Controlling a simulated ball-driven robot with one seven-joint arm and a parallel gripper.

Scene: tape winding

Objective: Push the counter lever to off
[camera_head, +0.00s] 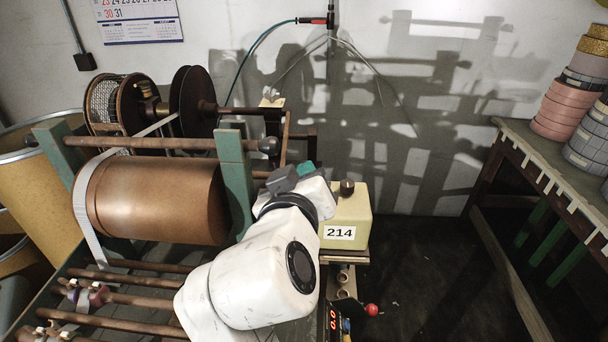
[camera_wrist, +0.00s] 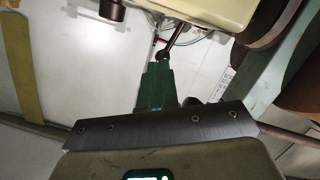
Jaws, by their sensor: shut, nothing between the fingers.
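The counter is a cream-yellow box (camera_head: 345,212) with a white label reading 214 and a dark knob (camera_head: 347,187) on top. It also shows at the top of the wrist view (camera_wrist: 195,12). There, a thin dark lever (camera_wrist: 178,36) slants from beside the box towards my fingertips; in the head view I cannot make it out behind my arm. My gripper (camera_head: 306,168) is at the box's upper left, with its green tip showing. In the wrist view, the green fingers (camera_wrist: 160,66) are closed together and empty, close to the lever's end. I cannot tell whether they touch it.
A large brown roller (camera_head: 150,200) and green frame post (camera_head: 236,170) stand left of my arm. A red ball knob (camera_head: 371,310) and a red-digit display (camera_head: 333,322) are below the box. A bench (camera_head: 548,150) with tape rolls stands right; floor between is clear.

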